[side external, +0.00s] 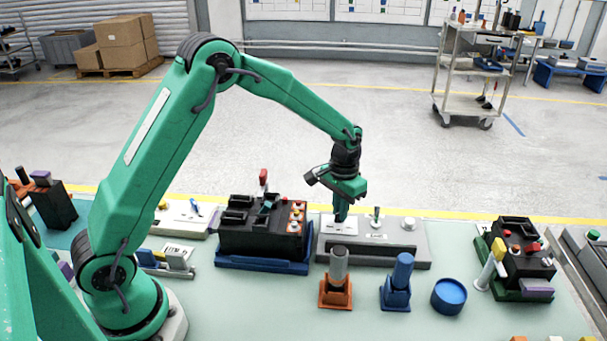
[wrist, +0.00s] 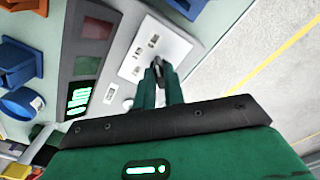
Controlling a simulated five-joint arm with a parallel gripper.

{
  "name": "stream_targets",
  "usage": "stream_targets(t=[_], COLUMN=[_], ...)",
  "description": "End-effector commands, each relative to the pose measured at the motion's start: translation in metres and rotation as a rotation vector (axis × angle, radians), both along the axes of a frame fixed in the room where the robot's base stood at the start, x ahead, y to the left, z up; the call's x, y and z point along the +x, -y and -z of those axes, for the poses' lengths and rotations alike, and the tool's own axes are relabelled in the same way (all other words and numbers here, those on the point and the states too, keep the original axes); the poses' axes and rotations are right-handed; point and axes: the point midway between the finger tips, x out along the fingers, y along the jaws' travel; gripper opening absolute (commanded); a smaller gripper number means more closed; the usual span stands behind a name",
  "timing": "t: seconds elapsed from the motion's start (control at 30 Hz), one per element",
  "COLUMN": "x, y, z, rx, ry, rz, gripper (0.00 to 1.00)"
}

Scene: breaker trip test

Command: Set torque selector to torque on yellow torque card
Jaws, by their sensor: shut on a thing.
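My gripper (side external: 341,217) points down over the left part of a grey console (side external: 388,257). In the wrist view its two green fingers (wrist: 160,82) are shut on a small dark piece (wrist: 158,68) at the white plate (wrist: 150,45). This piece may be the torque selector; the fingers cover much of it. Several small grey marks on the plate are too small to read. The white plate (side external: 331,227) also shows beside the fingers in the side view. I cannot make out a yellow torque card in either view.
A black box (side external: 258,240) stands left. A grey cylinder in an orange holder (side external: 336,292), blue holder (side external: 396,290) and blue round dish (side external: 449,295) stand in front. A lit green display (wrist: 78,98) shows in the wrist view.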

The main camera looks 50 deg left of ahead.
Motion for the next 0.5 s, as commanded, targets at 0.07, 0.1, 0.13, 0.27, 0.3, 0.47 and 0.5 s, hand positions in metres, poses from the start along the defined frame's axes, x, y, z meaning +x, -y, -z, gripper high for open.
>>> stream_targets(t=[0.07,0.1,0.13,0.27,0.3,0.47,0.5], x=[0.0002,0.0002,0.0002,0.0003,0.0003,0.0004,0.0004], y=[-0.0001,-0.0001,-0.0001,-0.0001,-0.0001,-0.0001,-0.0001], z=[-0.0005,-0.0006,-0.0006,-0.0007,-0.0007,-0.0008,-0.0009], rx=[0.0,0.0,0.0,0.0,0.0,0.0,0.0], ry=[0.001,0.001,0.001,0.001,0.001,0.001,0.001], rz=[-0.01,-0.018,-0.026,-0.073,-0.093,-0.195,-0.225], gripper=[0.0,0.0,0.0,0.0,0.0,0.0,0.0])
